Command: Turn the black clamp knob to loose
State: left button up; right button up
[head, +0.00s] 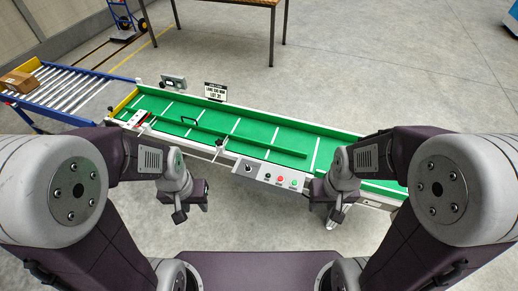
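Another small dark knob (110,109) shows at the conveyor's left end. Which one is the clamp knob, and how it is turned, is too small to tell. My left gripper (180,216) hangs in front of the conveyor, lower left of the first knob and apart from it. My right gripper (334,214) hangs right of the control box, apart from both knobs. The fingers of both are too small to read.
The conveyor belt (265,131) carries white cross lines. A control box (270,175) with a dial and red and green buttons is on its near side. A roller table (72,90) with a carton (19,82) joins at left.

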aim_at(219, 144)
jog(key=i+u, duration=0.6)
jog(key=u, duration=0.2)
jog(key=i+l+u, duration=0.1)
jog(key=i+u, duration=0.15)
jog(key=u, duration=0.15)
jog(key=i+l+u, duration=0.25)
jog(key=u, duration=0.15)
